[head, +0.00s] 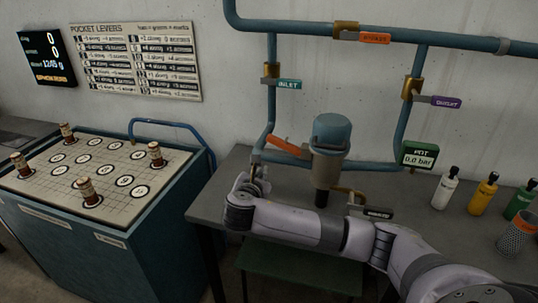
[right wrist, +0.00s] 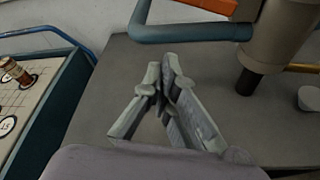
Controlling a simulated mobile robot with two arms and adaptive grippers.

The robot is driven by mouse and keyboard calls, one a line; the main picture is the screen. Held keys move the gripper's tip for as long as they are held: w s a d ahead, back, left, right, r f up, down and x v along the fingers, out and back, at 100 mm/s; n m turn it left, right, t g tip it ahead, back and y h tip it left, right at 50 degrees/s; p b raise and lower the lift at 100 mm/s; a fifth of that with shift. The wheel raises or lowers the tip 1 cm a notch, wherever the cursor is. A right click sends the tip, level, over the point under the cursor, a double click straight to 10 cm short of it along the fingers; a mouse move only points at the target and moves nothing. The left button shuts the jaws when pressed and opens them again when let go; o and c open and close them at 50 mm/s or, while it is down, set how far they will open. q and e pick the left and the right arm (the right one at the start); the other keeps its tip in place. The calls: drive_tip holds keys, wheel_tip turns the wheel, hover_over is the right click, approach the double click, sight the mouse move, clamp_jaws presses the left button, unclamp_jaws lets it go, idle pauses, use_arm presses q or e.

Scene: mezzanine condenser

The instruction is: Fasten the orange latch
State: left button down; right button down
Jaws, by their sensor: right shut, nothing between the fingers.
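The orange latch (head: 287,146) is a short bar beside the grey-blue canister (head: 331,140). It sticks out to the left of the canister, with its free end tilted up. In the right wrist view, an orange piece (right wrist: 215,5) at the top edge, left of the canister body (right wrist: 281,35), appears to be this latch. My right gripper (head: 257,173) is below and left of the latch, apart from it, and partly hidden by my wrist. Its fingers (right wrist: 160,78) are shut and empty above the grey table. My left gripper is not in view.
Blue pipes (head: 270,100) frame the canister, with inlet (head: 289,84), outlet (head: 446,102) and bypass (head: 375,38) tags.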

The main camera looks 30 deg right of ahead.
sight(268, 160)
drive_tip(key=p+x, duration=0.1)
drive_tip(key=x, duration=0.8)
drive_tip(key=shift+w+d+f, duration=0.1)
drive_tip(key=shift+w+d, duration=0.15)
drive_tip(key=r+p, duration=0.1)
drive_tip(key=r, duration=0.2)
drive_tip(key=shift+s+d+p, duration=0.25)
drive_tip(key=shift+d+p, duration=0.1)
drive_tip(key=shift+d, duration=0.05)
drive_tip(key=shift+s+d+r, duration=0.1)
drive_tip(key=shift+s+r, duration=0.1)
drive_tip(key=shift+r, duration=0.15)
drive_tip(key=shift+w+f, duration=0.1)
